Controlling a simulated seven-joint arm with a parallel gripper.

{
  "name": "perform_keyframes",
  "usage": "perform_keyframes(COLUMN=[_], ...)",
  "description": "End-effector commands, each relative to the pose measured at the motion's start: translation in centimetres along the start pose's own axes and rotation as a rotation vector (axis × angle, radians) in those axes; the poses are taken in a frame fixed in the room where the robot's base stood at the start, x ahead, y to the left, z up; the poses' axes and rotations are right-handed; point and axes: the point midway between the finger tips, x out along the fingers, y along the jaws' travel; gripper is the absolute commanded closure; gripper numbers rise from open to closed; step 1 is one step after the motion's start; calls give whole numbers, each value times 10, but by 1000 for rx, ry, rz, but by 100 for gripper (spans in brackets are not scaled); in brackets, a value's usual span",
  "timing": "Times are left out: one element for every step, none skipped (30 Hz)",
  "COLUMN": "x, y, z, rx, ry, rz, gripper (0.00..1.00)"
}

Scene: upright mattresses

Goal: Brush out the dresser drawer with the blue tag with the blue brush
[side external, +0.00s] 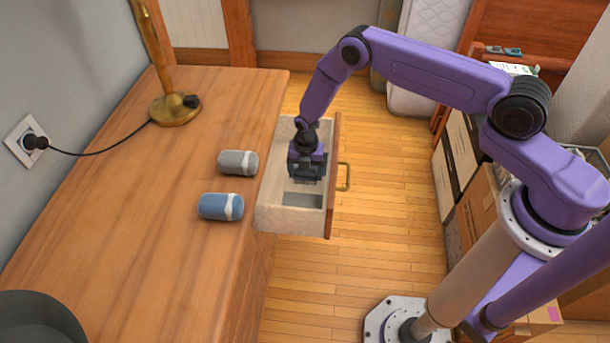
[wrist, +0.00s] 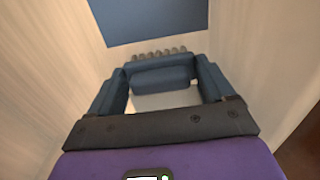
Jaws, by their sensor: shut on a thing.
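The dresser drawer (side external: 285,218) is pulled open, with pale inner walls and a brass-coloured handle on its front. My gripper (side external: 305,179) points down inside the drawer. In the wrist view, my gripper (wrist: 160,82) is shut on the blue brush (wrist: 160,78), with a row of pale bristle tufts showing along its far edge. A flat blue patch (wrist: 150,18) lies ahead between the drawer walls. A grey-blue patch also shows on the drawer floor (side external: 304,200) in the side view. I cannot tell if it is the blue tag, or whether the bristles touch the floor.
On the dresser top (side external: 150,230) lie a grey roll (side external: 238,162) and a blue roll (side external: 221,206), each with a white band. A brass lamp (side external: 175,108) stands farther back, its cord running to a wall socket. Boxes (side external: 463,160) stand to the right; the floor between is clear.

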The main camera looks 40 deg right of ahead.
Motion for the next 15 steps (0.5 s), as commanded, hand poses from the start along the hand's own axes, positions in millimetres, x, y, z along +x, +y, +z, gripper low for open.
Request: perform_keyframes(x=[0, 0, 0, 0, 0, 0, 0, 0, 1, 1, 1, 1, 1, 1, 1], y=[0, 0, 0, 0, 0, 0, 0, 0, -1, -1, 0, 0, 0, -1, 0], z=[2, 2, 3, 4, 5, 7, 8, 10, 13, 15, 18, 21, 23, 24, 26], rx=[1, 1, 1, 1, 1, 2, 3, 3, 2, 2, 2, 2, 2, 2, 2], ry=[0, 0, 0, 0, 0, 0, 0, 0, 0, 0, 0, 0, 0, 0, 0], rz=[0, 0, 0, 0, 0, 0, 0, 0, -1, -1, 0, 0, 0, -1, 0], gripper=[57, 57, 57, 57, 57, 57, 57, 57, 57, 57, 57, 57, 57, 57, 57])
